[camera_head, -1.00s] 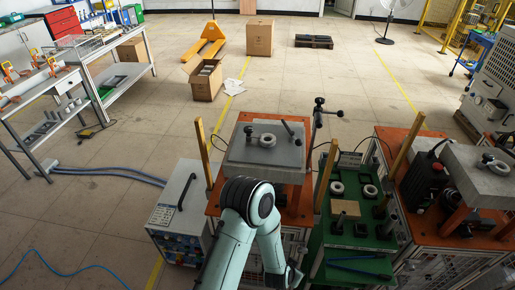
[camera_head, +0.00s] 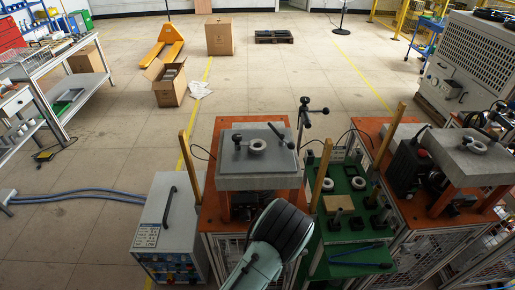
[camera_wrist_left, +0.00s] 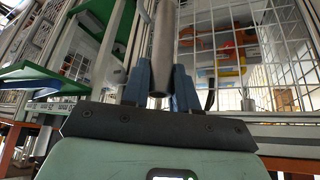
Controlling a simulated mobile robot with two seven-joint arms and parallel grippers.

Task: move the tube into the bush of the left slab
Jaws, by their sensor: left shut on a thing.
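My left gripper (camera_wrist_left: 161,85) shows in the left wrist view, with its two blue fingers shut on the grey metal tube (camera_wrist_left: 163,45). The tube runs up and away from the fingers. The gripper and tube cannot be made out in the head view, where only my teal arm shows. The left slab (camera_head: 258,183) is a thick grey block on the orange-topped bench at the centre. Its bush (camera_head: 257,146) is a pale ring on top of the slab, with an open middle. My arm is in front of the slab's near edge. My right gripper is not in view.
Clamp handles (camera_head: 277,132) stand on the slab near the bush. Wooden posts (camera_head: 186,163) rise beside the benches. A green bench (camera_head: 352,262) with rings and a right slab (camera_head: 466,160) are to the right. A grey control box (camera_head: 168,225) stands left.

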